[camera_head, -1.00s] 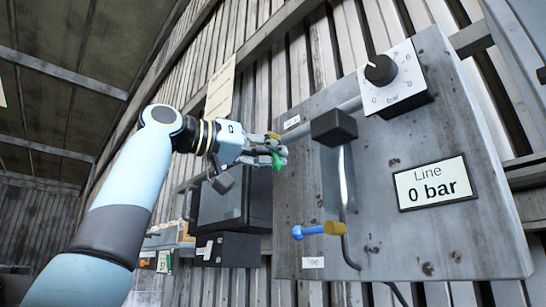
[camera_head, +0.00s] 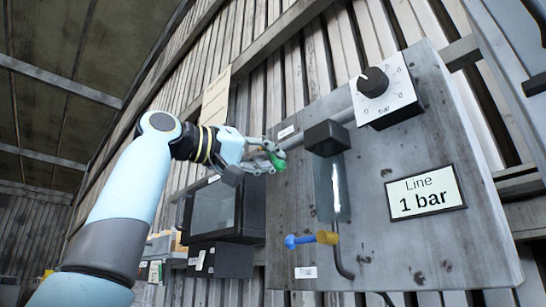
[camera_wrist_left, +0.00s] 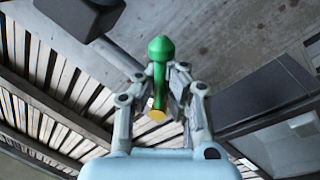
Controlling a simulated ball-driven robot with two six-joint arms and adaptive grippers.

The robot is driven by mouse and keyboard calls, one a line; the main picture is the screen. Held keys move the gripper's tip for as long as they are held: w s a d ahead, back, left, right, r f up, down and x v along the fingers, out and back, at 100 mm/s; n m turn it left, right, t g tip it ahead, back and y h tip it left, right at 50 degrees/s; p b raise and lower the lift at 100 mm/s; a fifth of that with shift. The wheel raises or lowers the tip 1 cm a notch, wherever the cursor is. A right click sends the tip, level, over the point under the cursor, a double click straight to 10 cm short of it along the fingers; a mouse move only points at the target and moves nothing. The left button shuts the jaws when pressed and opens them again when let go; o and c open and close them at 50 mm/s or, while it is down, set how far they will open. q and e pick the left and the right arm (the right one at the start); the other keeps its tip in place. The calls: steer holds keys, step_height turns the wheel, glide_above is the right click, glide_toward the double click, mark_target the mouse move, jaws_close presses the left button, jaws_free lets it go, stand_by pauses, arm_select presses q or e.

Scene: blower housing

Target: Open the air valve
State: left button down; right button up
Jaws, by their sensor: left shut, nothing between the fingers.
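The air valve's green handle (camera_head: 277,163) is at the left edge of the grey panel (camera_head: 390,240), at the end of a pipe. In the left wrist view the green handle (camera_wrist_left: 160,60) has a round knob and a yellow part at its lower end. My left gripper (camera_head: 270,155) is at the handle, shut with nothing held. In the left wrist view its fingers (camera_wrist_left: 164,82) lie on both sides of the handle; I cannot tell whether they touch it. The display (camera_head: 425,192) reads "Line 1 bar". My right gripper is not in view.
A black knob (camera_head: 373,81) on a white dial sits at the panel's upper right. A dark box (camera_head: 327,138) with a clear bowl is mid-panel, above a blue handle (camera_head: 300,241) on a yellow fitting. A dark cabinet (camera_head: 213,207) stands behind my left arm.

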arm_select(q)
steer(key=c, duration=1.4)
jaws_free()
steer(key=shift+a, duration=0.1)
steer(key=v, duration=1.2)
